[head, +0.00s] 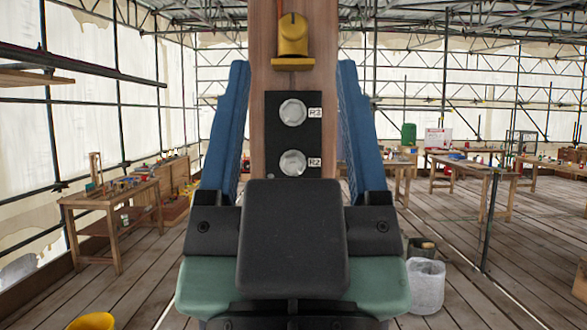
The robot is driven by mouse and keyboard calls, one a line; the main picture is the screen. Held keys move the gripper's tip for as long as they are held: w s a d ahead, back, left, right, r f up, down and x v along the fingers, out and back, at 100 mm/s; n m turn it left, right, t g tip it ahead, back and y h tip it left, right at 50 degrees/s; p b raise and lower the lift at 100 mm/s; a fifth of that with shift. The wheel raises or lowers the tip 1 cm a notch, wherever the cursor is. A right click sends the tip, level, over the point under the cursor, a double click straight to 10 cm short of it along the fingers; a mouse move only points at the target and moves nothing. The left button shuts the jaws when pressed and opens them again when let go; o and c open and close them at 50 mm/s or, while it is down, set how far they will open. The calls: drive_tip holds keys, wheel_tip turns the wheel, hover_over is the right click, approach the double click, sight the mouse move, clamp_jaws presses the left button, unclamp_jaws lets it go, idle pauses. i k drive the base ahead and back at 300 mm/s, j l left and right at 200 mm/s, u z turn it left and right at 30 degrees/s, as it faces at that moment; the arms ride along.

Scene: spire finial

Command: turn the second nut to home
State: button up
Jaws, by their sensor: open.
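A wooden post (335,150) stands upright straight ahead. A dark plate (273,130) on it carries two round silver pieces: the upper one (292,112) beside the label R3, the lower one (292,163) beside the label R2. I cannot tell which of these is the second nut. My gripper (293,66) is open, with a blue finger on each side of the post in the picture. Nothing is between the fingers that I can see as held. My dark block hides the post's lower part.
A wooden bench (110,205) with tools stands at left; more benches (480,168) stand at right. A translucent bucket (426,287) is on the plank floor at right, and a yellow container (91,321) at lower left. Scaffold poles surround the place.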

sight(296, 156)
drive_tip(key=i+l+u, duration=0.1)
drive_tip(key=l+u, duration=0.3)
drive_tip(key=i+l+u, duration=0.1)
drive_tip(key=l+u, duration=0.5)
drive_tip(key=u, duration=0.15)
